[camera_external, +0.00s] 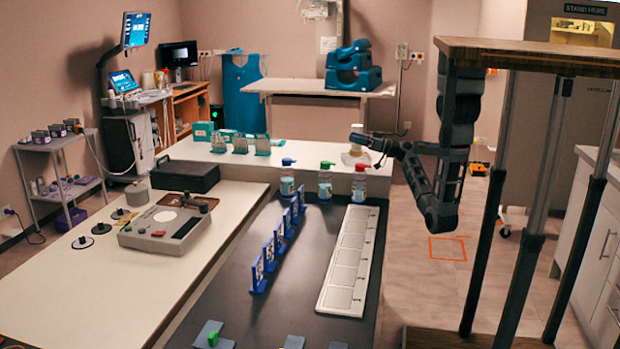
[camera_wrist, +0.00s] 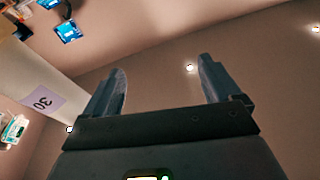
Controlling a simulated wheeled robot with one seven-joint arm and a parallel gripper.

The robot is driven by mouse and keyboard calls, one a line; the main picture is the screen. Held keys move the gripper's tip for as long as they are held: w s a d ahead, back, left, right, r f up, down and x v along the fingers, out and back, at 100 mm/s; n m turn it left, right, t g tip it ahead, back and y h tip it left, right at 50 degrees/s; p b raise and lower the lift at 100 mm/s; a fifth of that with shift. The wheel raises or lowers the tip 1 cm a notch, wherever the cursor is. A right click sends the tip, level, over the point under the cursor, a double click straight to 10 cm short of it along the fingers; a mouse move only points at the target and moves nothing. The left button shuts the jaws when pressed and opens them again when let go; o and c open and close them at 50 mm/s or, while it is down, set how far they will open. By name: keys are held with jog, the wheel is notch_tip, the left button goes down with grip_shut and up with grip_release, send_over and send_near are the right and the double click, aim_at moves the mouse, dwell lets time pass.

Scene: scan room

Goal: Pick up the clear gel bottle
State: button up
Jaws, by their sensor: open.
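All look pale or clear; I cannot tell which is the gel bottle. My gripper (camera_external: 371,142) is above and behind the right bottle, apart from it. In the wrist view my gripper (camera_wrist: 162,70) is open, with nothing between its fingers. No bottle shows there.
Blue upright holders (camera_external: 271,252) and a white strip of square compartments (camera_external: 349,258) lie on the dark table. A white ledge (camera_external: 245,160) with teal racks runs behind the bottles. A wood-topped stand (camera_external: 530,57) is at right. A flat grey device (camera_external: 165,222) sits at left.

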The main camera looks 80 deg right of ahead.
aim_at(355, 177)
jog(key=s+a+f+g+h, duration=0.1)
jog(key=s+a+f, duration=0.35)
jog(key=f, duration=0.25)
jog(key=s+a+f+g+h, duration=0.2)
jog(key=s+a+f, duration=0.25)
jog(key=f, duration=0.25)
jog(key=w+p, duration=0.1)
jog(key=w, duration=0.1)
jog(key=w+p, duration=0.1)
jog(key=w, duration=0.1)
jog(key=w+p, duration=0.1)
jog(key=w, duration=0.2)
jog(key=shift+d+r, duration=0.2)
jog(key=shift+d, duration=0.05)
jog(key=shift+w+f, duration=0.15)
jog(key=shift+w, duration=0.35)
jog(key=shift+c, duration=0.4)
jog(key=c, duration=1.1)
